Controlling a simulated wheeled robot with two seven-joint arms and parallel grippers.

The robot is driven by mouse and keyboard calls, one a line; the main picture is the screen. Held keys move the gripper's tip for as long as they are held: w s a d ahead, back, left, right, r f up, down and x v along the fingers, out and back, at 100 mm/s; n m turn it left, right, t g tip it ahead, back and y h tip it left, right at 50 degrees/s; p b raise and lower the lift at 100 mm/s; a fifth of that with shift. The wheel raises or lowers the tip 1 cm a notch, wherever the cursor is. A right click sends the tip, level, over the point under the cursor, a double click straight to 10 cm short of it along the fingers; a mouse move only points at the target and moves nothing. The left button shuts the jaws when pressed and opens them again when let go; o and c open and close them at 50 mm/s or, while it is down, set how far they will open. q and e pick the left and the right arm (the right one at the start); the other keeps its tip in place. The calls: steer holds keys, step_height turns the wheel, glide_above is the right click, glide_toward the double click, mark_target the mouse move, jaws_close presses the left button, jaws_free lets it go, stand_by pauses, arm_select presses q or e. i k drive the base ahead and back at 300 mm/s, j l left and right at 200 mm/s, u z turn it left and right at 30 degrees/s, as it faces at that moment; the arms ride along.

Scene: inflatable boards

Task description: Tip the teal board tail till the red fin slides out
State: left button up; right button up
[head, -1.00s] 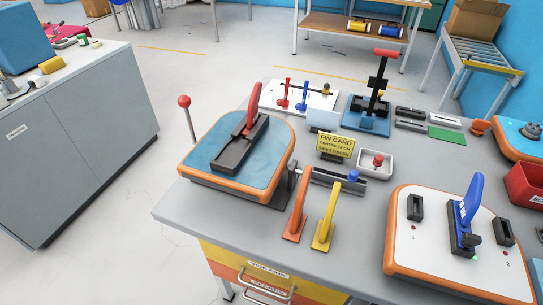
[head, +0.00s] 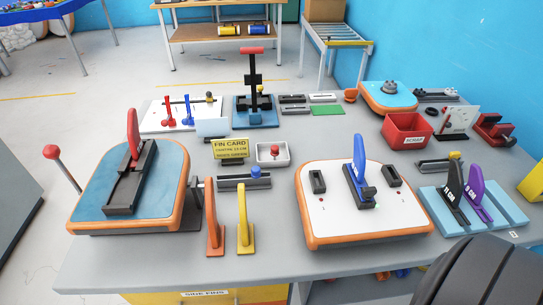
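The teal board tail (head: 95,190), edged in orange, sits at the left of the grey bench and looks about level. The red fin (head: 133,138) stands upright in a long dark fin box (head: 132,180) on top of it. A lever with a red ball knob (head: 51,152) rises at the board's left side. A dark bracket shows at its right side. Neither gripper is in the head view. A dark rounded shape at the bottom right corner may be part of my own arm.
A white board tail (head: 320,220) with a blue fin (head: 359,160) lies to the right. Orange (head: 214,220) and yellow (head: 244,220) fins stand between the boards. A yellow fin card (head: 230,149), a red scrap bin (head: 406,131) and a blue rack (head: 455,213) are also on the bench.

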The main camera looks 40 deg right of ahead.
mark_target(149, 197)
steer(key=i+j+z, duration=0.3)
steer(key=i+j, duration=0.15)
steer(key=j, duration=0.3)
steer(key=i+j+z, duration=0.15)
steer(key=j, duration=0.3)
